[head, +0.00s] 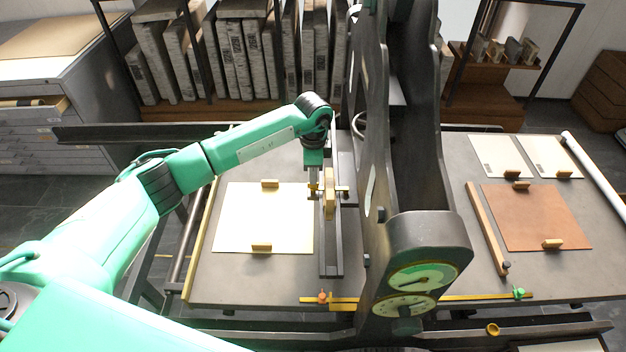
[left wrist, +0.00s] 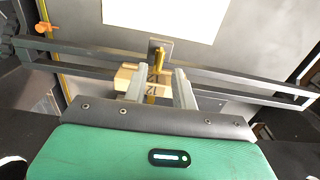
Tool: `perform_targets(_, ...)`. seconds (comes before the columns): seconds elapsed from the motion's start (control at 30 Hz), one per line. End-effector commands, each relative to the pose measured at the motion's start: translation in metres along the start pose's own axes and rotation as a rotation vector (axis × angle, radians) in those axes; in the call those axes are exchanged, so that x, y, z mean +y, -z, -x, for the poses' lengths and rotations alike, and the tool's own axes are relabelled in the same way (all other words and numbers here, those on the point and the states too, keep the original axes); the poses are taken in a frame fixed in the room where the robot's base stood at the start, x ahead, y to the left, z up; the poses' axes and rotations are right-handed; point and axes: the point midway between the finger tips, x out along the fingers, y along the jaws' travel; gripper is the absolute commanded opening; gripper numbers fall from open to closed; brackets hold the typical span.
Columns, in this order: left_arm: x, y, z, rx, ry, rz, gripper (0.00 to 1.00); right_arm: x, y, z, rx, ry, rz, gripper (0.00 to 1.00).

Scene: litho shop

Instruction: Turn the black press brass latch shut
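The black press (head: 375,170) stands tall in the middle of the table. A dark rail lies left of it, and a brass piece that looks like the latch (left wrist: 158,60) sits on this rail. A wooden block (left wrist: 128,80) marked 12 is beside the brass piece; the block also shows in the head view (head: 329,200). My left gripper (head: 314,190) points down at the rail, left of the press. In the left wrist view its fingers (left wrist: 164,74) are apart, with the brass piece between or just beyond them; contact cannot be told. My right gripper is out of view.
A cream sheet (head: 240,215) with wooden blocks lies left of the rail. A brown sheet (head: 530,215) and a wooden bar (head: 486,230) lie to the right. Two dials (head: 422,277) face front on the press. A brass strip (head: 470,297) runs along the table's front.

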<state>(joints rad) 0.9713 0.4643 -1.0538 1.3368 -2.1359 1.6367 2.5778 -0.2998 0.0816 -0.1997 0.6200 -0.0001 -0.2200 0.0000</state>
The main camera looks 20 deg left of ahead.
Motion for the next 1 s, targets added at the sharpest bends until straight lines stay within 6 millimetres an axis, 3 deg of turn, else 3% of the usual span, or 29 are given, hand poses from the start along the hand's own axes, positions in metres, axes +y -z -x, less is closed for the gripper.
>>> perform_targets(0.2,-0.001,0.0,0.05,0.002,0.004,0.0,0.27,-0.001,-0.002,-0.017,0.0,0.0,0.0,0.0)
perform_targets(0.43,-0.001,0.0,0.088,0.001,0.003,0.001,0.27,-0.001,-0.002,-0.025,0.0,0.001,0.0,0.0)
perform_targets(0.6,0.0,-0.001,0.099,-0.001,0.001,0.002,0.27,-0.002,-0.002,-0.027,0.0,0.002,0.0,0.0)
perform_targets(1.0,0.0,-0.001,0.1,-0.001,0.0,0.002,0.27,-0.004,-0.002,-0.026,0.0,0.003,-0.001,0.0)
